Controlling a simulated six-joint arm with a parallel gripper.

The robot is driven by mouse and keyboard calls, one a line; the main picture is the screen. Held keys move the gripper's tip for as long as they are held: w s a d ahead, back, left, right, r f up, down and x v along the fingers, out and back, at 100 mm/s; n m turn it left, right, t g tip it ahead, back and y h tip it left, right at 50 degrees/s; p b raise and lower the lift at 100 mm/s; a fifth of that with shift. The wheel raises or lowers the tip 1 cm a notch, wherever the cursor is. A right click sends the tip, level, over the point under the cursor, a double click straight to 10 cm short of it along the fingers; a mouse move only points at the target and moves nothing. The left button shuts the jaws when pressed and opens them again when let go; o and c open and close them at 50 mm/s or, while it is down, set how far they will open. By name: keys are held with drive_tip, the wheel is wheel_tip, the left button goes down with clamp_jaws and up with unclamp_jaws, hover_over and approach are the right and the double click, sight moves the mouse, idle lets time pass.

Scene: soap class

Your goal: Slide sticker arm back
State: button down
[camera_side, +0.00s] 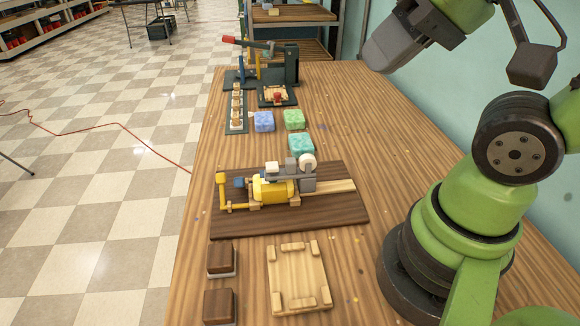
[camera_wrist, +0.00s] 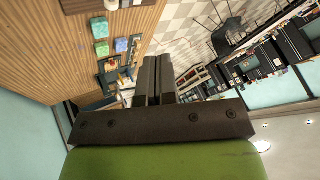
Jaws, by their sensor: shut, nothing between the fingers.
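The sticker device stands on a dark brown board (camera_side: 340,208) in the side view. It has a yellow cylinder-like body (camera_side: 272,190), grey blocks (camera_side: 307,183), a white round roll (camera_side: 307,162) and a pale wooden rail (camera_side: 335,186) running right. A yellow bar with an upright post (camera_side: 222,190) is at its left end; which part is the sticker arm is not clear. My gripper (camera_side: 376,58) is high above the table at the upper right, apart from the device. In the wrist view its fingers (camera_wrist: 154,80) are together and empty.
Blue (camera_side: 264,121), green (camera_side: 294,119) and teal (camera_side: 301,144) soaps lie behind the board. A pale wooden tray (camera_side: 298,280) and two dark-topped blocks (camera_side: 221,258) are in front. A red-handled press (camera_side: 270,65) stands at the far end, beside a strip of small pieces (camera_side: 237,108).

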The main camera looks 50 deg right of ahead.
drive_tip(key=c, duration=1.4)
unclamp_jaws()
drive_tip(key=shift+w, duration=0.1)
drive_tip(key=o, duration=0.3)
drive_tip(key=shift+w+n, duration=0.3)
drive_tip(key=shift+w, duration=0.05)
drive_tip(key=shift+o, duration=0.7)
drive_tip(key=w+d+f+n+g, duration=0.1)
drive_tip(key=w+n+g, duration=0.1)
drive_tip(key=w, duration=0.3)
drive_tip(key=shift+w+f+n+g+h, duration=0.3)
drive_tip(key=shift+f+n+h, duration=0.1)
drive_tip(key=shift+n, duration=0.4)
drive_tip(key=n+g+h, duration=0.1)
drive_tip(key=n+g, duration=0.4)
drive_tip(key=n, duration=0.4)
hover_over(287, 160)
wheel_tip(287, 160, down, 13)
drive_tip(key=shift+f, duration=0.2)
wheel_tip(287, 160, down, 9)
drive_tip(key=shift+c, duration=0.2)
